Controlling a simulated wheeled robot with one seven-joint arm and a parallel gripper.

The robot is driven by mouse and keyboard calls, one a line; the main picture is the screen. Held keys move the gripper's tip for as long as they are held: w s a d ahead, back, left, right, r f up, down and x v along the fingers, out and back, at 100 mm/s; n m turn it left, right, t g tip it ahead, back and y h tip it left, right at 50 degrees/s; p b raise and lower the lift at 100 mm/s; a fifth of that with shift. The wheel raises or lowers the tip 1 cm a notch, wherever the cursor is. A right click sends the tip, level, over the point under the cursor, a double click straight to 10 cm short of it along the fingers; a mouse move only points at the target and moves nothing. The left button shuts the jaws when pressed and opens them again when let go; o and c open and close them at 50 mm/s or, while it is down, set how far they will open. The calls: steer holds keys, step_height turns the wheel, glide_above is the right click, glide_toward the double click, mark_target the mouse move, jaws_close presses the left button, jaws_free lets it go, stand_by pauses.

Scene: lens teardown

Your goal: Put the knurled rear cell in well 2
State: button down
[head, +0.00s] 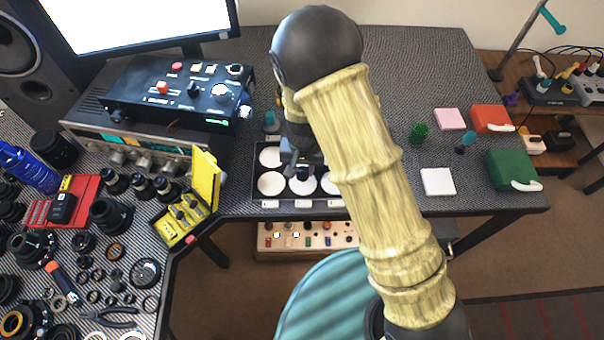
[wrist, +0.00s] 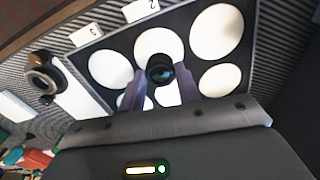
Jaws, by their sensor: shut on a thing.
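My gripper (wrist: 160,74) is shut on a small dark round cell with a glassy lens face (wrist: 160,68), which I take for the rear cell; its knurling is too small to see. The cell overlaps the lower part of the white well by label 2 (wrist: 153,42) in the wrist view. It looks held above the tray, but I cannot tell its exact height. The black tray (wrist: 187,42) has several white round wells. In the head view my gripper (head: 291,168) is over the tray (head: 286,199), and the cell is not clear there.
Label 3 (wrist: 87,35) marks the well to the left in the wrist view. A dark ringed part (wrist: 42,82) lies beside the tray. In the head view, a yellow open case (head: 206,178) stands left of the tray and a white pad (head: 438,182) lies right.

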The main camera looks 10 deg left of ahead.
mark_target(303, 171)
steer(key=shift+w+d+f, duration=0.1)
steer(key=shift+d, duration=0.05)
steer(key=shift+f, duration=1.8)
steer(key=shift+f, duration=0.15)
steer(key=c, duration=1)
jaws_free()
step_height(303, 171, up, 12)
steer(key=shift+r, duration=0.2)
